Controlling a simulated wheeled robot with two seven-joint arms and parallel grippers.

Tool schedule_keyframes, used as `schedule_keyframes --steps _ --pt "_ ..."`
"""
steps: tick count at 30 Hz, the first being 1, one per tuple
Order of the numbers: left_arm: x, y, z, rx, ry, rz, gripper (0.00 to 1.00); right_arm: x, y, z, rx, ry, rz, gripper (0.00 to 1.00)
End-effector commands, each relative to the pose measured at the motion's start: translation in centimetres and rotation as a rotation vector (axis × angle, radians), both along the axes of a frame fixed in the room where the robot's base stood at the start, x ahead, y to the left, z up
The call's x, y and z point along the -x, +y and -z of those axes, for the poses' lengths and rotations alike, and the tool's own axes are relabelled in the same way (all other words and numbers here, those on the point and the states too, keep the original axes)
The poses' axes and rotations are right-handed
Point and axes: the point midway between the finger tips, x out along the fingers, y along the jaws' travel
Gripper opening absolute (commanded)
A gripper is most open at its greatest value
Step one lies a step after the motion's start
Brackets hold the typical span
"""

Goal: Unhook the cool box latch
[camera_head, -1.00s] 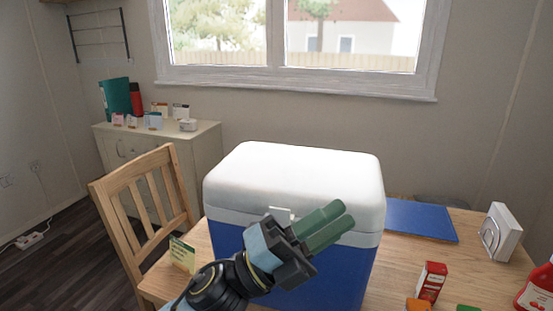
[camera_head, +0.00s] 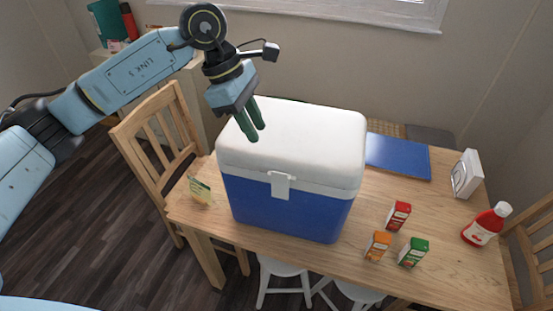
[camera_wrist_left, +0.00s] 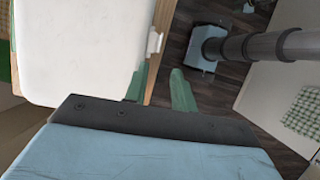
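The cool box has a blue body (camera_head: 285,212) and a white lid (camera_head: 292,138), and stands closed on the wooden table. Its white latch (camera_head: 280,185) hangs at the middle of the front, across the lid's lower rim; whether it is hooked is hard to tell. My left gripper (camera_head: 258,134) points down over the left part of the lid in the head view, clear of the latch. In the left wrist view its green fingers (camera_wrist_left: 160,72) are apart with nothing between them, and the latch (camera_wrist_left: 154,42) shows at the lid's edge just beyond. My right gripper is out of view.
Small cartons in red (camera_head: 398,215), orange (camera_head: 377,246) and green (camera_head: 413,252) stand right of the box, with a ketchup bottle (camera_head: 484,228) and a white box (camera_head: 467,174). A blue sheet (camera_head: 398,157) lies behind. A wooden chair (camera_head: 160,150) is at left, white stools below.

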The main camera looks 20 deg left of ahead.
Motion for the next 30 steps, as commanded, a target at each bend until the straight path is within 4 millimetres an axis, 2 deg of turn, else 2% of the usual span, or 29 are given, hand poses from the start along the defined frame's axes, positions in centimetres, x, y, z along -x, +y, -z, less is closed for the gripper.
schedule_keyframes --steps 9,15,21,30 --pt "0.1 -2.7 6.1 0.005 0.005 0.002 0.26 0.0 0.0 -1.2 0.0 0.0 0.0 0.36" --pt "0.0 -4.0 9.3 0.006 0.004 0.002 0.26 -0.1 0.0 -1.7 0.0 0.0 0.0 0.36" --pt "0.0 -4.7 10.9 0.006 0.002 0.002 0.26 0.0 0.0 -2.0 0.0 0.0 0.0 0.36" --pt "0.0 -4.8 11.1 0.006 0.001 0.002 0.26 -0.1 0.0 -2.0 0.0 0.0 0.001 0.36"
